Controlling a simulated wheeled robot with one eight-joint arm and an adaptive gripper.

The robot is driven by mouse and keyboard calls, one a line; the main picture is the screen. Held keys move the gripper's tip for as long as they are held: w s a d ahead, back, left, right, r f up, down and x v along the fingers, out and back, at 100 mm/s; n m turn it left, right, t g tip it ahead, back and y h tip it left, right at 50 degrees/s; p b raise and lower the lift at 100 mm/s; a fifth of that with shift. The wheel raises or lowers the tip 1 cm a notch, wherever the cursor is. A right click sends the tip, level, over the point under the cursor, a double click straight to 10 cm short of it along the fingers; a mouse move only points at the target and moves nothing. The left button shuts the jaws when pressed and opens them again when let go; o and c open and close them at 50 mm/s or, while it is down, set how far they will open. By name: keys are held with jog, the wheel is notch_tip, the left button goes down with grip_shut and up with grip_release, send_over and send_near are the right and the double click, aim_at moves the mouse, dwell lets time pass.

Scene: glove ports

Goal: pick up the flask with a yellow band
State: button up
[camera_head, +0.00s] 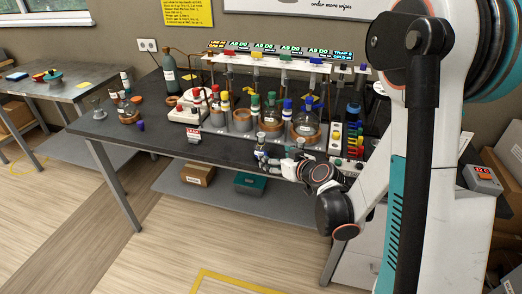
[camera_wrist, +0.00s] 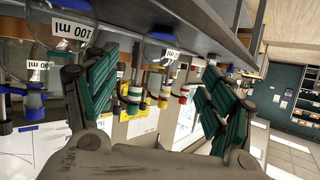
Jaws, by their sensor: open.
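My gripper (camera_head: 282,161) is at the front edge of the dark bench in the head view. In the wrist view its two dark green fingers (camera_wrist: 150,95) stand wide apart, with nothing held between them. A small clear flask (camera_head: 261,142) stands at the bench edge, close by the gripper. In the wrist view, which is upside down, a clear round flask with a white label (camera_wrist: 160,48) shows between the fingers, beyond them. A larger flask marked 100 ml (camera_wrist: 60,25) is at upper left, partly behind a finger.
The bench (camera_head: 150,125) is crowded behind the gripper: a round flask on a cork ring (camera_head: 306,128), capped bottles, a red-and-white device (camera_head: 188,110) and a rack of coloured pieces (camera_head: 355,140). A tall dark bottle (camera_head: 170,75) stands at the back left.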

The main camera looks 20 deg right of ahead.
aim_at(265, 152)
jog(key=b+x, duration=0.2)
jog(key=x, duration=0.8)
jog(key=shift+s+f+b, duration=0.1)
jog(key=shift+b, duration=0.2)
jog(key=c, duration=1.2)
